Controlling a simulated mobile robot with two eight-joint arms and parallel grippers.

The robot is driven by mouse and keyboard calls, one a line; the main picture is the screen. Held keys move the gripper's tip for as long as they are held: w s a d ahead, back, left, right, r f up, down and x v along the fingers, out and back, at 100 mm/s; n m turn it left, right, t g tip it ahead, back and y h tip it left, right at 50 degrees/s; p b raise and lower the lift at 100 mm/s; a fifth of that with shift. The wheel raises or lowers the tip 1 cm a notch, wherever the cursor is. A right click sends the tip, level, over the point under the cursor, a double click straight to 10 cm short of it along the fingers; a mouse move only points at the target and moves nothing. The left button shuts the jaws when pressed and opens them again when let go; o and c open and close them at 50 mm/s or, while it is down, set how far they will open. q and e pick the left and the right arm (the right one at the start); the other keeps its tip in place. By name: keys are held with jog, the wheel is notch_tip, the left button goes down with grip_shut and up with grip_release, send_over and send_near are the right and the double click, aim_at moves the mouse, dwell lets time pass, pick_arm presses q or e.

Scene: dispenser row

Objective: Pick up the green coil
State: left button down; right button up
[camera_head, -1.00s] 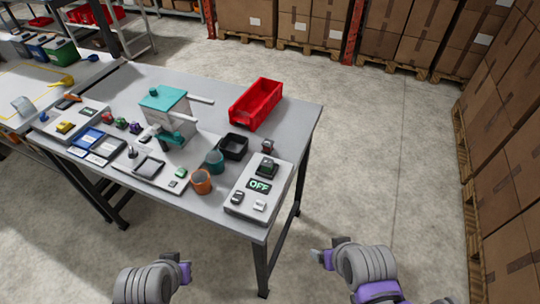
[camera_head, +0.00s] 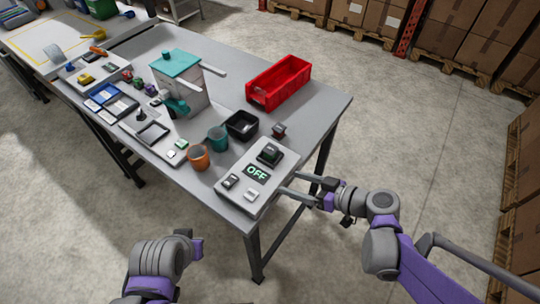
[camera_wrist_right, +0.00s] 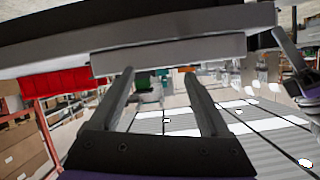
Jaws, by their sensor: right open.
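A row of small red, green and purple coil-like pieces lies at the back left of the grey workbench in the head view. The green coil (camera_head: 138,83) appears to be the middle one, too small to make out well. My right gripper (camera_head: 282,184) is open at the bench's right edge, beside the OFF box and far from the coil. In the right wrist view its two fingers (camera_wrist_right: 158,72) stand apart with nothing between them. My left gripper (camera_head: 197,249) is low in front of the bench; its jaws do not show clearly.
The OFF box (camera_head: 235,187) lies at the bench's near right corner. Orange (camera_head: 199,158) and teal (camera_head: 217,139) cups, a black bin (camera_head: 242,124), a red bin (camera_head: 262,94) and a teal-topped dispenser (camera_head: 185,95) stand on the bench.

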aim_at(276, 154)
jog(key=w+a+t+y, duration=0.1)
jog(key=w+a, duration=0.1)
jog(key=w, duration=0.1)
jog(key=w+a+r+n+y, duration=0.1)
jog(key=w+a, duration=0.1)
jog(key=w, duration=0.1)
jog(key=w+a+n+t, duration=0.1)
jog(key=w+a, duration=0.1)
jog(key=w, duration=0.1)
jog(key=shift+w+a+r+t+y, duration=0.3)
jog(key=shift+w+a+r+y, duration=0.05)
jog(key=shift+y, duration=0.05)
grip_shut()
dwell(0.4)
